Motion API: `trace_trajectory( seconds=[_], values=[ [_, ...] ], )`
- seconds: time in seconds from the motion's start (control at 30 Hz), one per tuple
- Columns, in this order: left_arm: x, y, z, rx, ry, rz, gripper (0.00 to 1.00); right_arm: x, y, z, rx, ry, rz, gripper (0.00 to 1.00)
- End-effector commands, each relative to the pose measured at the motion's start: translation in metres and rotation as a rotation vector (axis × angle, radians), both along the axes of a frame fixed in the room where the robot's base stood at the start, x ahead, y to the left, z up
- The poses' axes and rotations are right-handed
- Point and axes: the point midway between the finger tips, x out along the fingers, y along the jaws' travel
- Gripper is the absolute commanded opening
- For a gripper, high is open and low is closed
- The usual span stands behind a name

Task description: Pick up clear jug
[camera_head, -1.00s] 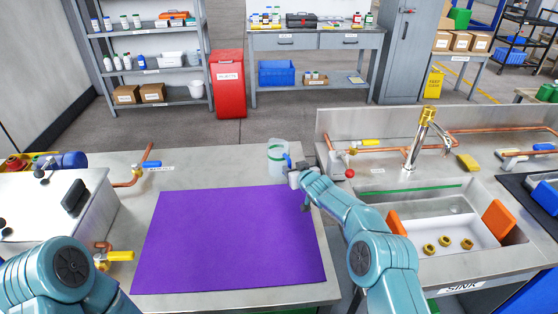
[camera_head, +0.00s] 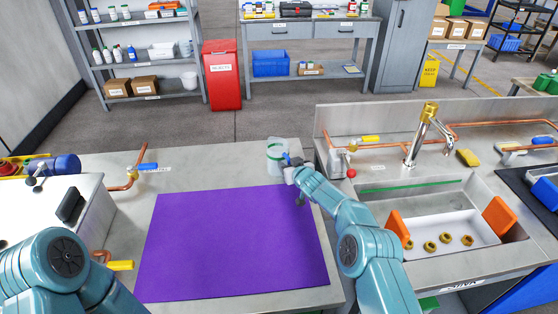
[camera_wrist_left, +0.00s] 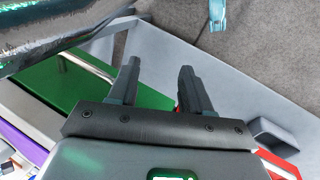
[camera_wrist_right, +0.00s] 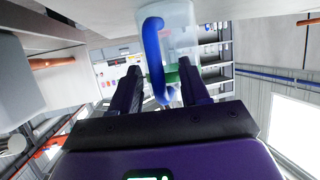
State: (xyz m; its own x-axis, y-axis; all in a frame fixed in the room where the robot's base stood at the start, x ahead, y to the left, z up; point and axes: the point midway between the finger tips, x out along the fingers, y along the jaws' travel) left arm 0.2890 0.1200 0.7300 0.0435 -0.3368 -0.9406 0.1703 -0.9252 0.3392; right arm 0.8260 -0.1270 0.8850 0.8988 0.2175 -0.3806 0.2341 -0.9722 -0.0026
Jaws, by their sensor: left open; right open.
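The clear jug (camera_head: 275,156) stands upright on the steel counter, just past the far edge of the purple mat (camera_head: 235,240). It has a green band and a blue handle, which shows large in the right wrist view (camera_wrist_right: 154,50). My right gripper (camera_head: 289,165) is at the jug's right side, by the handle. In the right wrist view the right gripper (camera_wrist_right: 160,75) is open, with the handle's lower part between its fingertips; I cannot tell whether they touch it. My left gripper (camera_wrist_left: 160,75) is open and empty in the left wrist view; the head view does not show it.
The sink (camera_head: 450,220) with several brass fittings lies to the right. A brass-topped faucet (camera_head: 425,135) stands behind it. Copper pipes with a blue-handled valve (camera_head: 147,167) and a white box (camera_head: 60,215) are at the left. The purple mat is bare.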

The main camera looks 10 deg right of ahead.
Motion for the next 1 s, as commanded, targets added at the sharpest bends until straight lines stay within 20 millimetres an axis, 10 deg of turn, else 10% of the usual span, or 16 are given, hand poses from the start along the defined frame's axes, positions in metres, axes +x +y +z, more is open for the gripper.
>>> trace_trajectory(
  seconds=[0.2, 0.57, 1.0],
  values=[
    [0.0, 0.0, 0.0, 0.0, 0.0, 0.0, 0.49, -0.001, -0.001, 0.0, 0.001, 0.001, 0.0, 0.0],
    [0.0, 0.0, 0.002, 0.0, 0.0, 0.0, 0.49, 0.001, 0.0, 0.01, 0.001, -0.002, -0.001, 0.0],
    [0.0, 0.0, 0.058, 0.0, 0.0, 0.0, 0.49, 0.002, 0.001, 0.097, 0.0, -0.001, 0.0, 0.0]
  ],
)
